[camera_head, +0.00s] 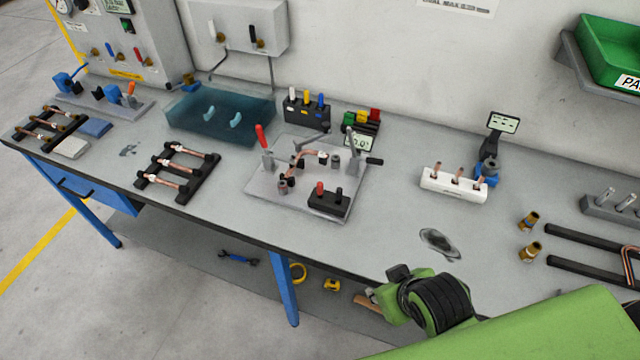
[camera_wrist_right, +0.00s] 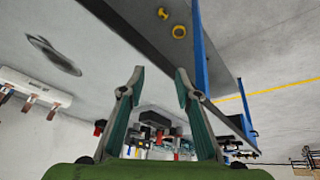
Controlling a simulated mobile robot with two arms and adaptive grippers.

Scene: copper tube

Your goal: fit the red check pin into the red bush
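A fixture plate (camera_head: 262,187) lies at mid-bench in the head view. A black block (camera_head: 328,203) at its front right holds a red-topped pin (camera_head: 320,188), likely the red check pin, beside a dark-topped one. Small bushes stand on the plate, one at the left (camera_head: 283,187) and one at the back (camera_head: 335,162); I cannot make out which is red. A bent copper tube (camera_head: 308,158) is clamped there. My right gripper (camera_wrist_right: 160,75) is open and empty in the wrist view, apart from the fixture, near the bench's front edge. My left gripper is out of view.
A red-handled clamp (camera_head: 262,137) and a black-handled clamp (camera_head: 352,145) rise from the plate. A white block with copper pieces (camera_head: 450,186) stands to the right, with brass fittings (camera_head: 530,220) beyond. The bench between plate and white block is clear.

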